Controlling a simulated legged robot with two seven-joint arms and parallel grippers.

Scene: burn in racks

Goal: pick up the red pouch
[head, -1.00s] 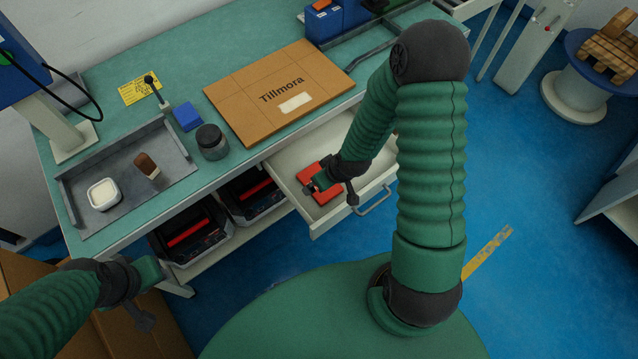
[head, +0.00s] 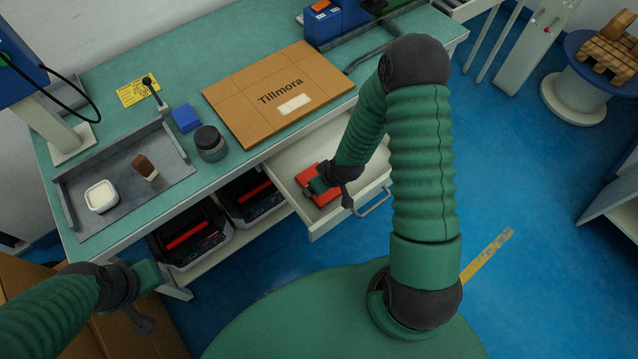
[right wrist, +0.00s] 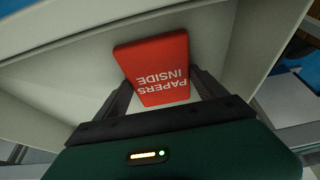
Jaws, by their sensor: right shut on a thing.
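The red pouch (head: 328,197) is at the open drawer (head: 290,176) under the bench, partly covered by my right gripper (head: 312,187) in the head view. In the right wrist view the pouch (right wrist: 155,65) reads "PAPERS INSIDE" upside down and sits between the two dark fingers of my right gripper (right wrist: 160,82). The gripper is shut on it. I cannot tell whether the pouch is clear of the drawer floor. My left gripper (head: 148,275) is at the lower left, away from the pouch; its fingers are not clear.
The drawer's front wall and handle (head: 372,203) stand close to my right gripper. On the bench above are a Tillmora carton (head: 250,85), a dark jar (head: 210,143), a blue block (head: 186,118) and a grey tray (head: 95,218). Black-and-red units (head: 190,238) sit below.

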